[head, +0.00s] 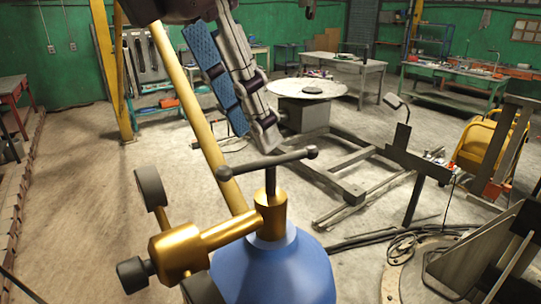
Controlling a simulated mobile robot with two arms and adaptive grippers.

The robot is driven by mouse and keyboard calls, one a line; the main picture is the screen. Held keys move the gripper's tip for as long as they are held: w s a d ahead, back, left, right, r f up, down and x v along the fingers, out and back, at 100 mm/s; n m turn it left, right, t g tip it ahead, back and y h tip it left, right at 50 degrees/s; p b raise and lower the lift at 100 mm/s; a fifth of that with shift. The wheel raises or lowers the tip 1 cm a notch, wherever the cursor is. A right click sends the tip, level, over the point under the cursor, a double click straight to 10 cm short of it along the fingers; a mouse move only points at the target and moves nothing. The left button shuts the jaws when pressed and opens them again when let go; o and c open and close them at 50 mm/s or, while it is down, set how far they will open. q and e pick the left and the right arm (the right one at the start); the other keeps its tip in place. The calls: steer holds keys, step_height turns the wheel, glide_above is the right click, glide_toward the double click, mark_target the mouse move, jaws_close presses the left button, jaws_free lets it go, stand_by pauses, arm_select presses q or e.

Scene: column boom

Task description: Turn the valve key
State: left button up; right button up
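The valve key (268,163) is a dark T-shaped bar with knobbed ends. Its stem stands upright in the brass valve (270,215) on top of a blue cylinder (275,275). The crossbar runs from lower left to upper right. My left gripper (254,138) comes down from the top, with one blue-faced finger and one grey finger. In the picture its tips are just above the crossbar; I cannot tell whether they touch it. The fingers lie close together in this view, so their opening is unclear. My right gripper is not in view.
A brass side fitting with dark knobs (150,187) reaches left from the valve. A yellow pole (205,130) slants behind it. A round-topped table (307,88), a metal floor frame and a yellow chair (488,145) stand beyond. The floor at left is clear.

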mark_target(267, 161)
arm_select(q)
steer(key=p+x, duration=0.2)
steer(key=x, duration=0.4)
steer(key=shift+w+f, duration=0.15)
steer(key=shift+f, duration=0.2)
steer(key=shift+d+f, duration=0.2)
steer(key=shift+f, duration=0.3)
steer(key=shift+c, duration=0.3)
